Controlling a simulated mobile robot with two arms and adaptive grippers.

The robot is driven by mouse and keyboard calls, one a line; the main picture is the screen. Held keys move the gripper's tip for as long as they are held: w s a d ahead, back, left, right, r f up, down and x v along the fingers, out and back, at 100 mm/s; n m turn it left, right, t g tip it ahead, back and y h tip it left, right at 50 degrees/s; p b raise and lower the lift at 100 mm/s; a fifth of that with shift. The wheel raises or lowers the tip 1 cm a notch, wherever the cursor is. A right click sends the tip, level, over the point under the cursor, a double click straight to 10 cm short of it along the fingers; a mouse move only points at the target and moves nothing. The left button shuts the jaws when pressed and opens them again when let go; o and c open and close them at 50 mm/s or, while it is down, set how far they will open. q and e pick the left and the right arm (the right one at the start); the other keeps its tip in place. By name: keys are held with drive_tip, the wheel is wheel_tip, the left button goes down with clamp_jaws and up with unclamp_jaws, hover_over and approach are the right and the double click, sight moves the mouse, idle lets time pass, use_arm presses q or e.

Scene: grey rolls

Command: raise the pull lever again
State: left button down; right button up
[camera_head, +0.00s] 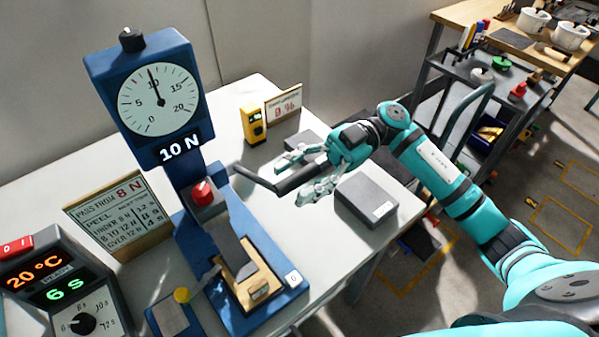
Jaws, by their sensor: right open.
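The pull lever (254,178) is a dark bar on the right side of the blue peel tester (190,215). Its thin arm slopes down to the right and ends in a thick black grip (296,179). My right gripper (295,176) comes in from the right and is open, with one finger above and one below the black grip in the picture. I cannot tell whether either finger touches it. The tester's round dial (158,100) has its needle near 10, and the display (180,148) reads 10 N. My left gripper is not in view.
A grey box (366,200) lies on the white table below my right gripper. A yellow meter (254,125) and a small sign (284,106) stand behind the lever. A control box (60,285) and a sign board (120,215) are at the left.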

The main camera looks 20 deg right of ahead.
drive_tip(key=shift+c, duration=0.7)
clamp_jaws()
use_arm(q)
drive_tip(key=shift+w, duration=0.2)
